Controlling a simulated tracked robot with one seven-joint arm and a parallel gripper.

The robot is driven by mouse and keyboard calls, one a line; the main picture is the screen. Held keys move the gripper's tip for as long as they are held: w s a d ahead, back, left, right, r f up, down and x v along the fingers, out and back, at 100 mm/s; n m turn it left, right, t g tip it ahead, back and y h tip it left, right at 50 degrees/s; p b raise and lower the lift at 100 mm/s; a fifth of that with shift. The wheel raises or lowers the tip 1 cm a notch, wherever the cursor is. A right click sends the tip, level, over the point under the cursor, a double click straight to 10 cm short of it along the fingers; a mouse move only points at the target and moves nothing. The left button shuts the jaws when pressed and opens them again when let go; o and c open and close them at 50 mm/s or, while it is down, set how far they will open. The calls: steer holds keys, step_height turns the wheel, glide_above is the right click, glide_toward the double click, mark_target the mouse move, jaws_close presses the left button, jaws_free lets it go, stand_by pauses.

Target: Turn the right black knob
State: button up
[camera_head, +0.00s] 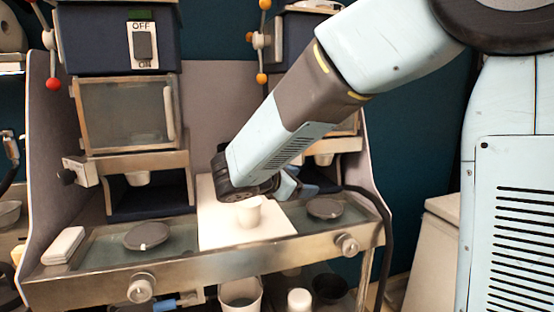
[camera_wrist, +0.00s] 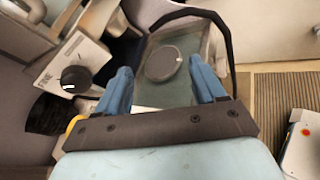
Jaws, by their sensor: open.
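In the wrist view a round black knob (camera_wrist: 76,78) with a white mark sits on a pale housing (camera_wrist: 75,60), left of my gripper (camera_wrist: 162,80). The gripper's two blue fingers are spread apart with nothing between them, and the knob is outside them, apart from the left finger. In the head view my gripper (camera_head: 292,186) is at the right dispenser, partly hidden by my arm. The right knob is hidden there behind the arm. A similar black knob (camera_head: 67,176) shows on the left dispenser's pale block.
A grey disc (camera_head: 324,208) lies on the counter beneath the gripper, also seen in the wrist view (camera_wrist: 163,63). A white cup (camera_head: 249,213) stands on a white board. Another disc (camera_head: 147,236) lies left. Metal knobs (camera_head: 346,244) line the front edge. A black hose hangs at the right.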

steer(key=a+r+n+t, duration=0.2)
steer(key=a+n+t, duration=0.3)
steer(key=a, duration=0.7)
steer(key=x, duration=1.4)
steer(key=shift+w+a+r+y, duration=0.15)
steer(key=shift+w+a+y, duration=0.15)
steer(key=shift+a, duration=0.1)
steer(key=c, duration=1)
steer(key=shift+c, duration=0.2)
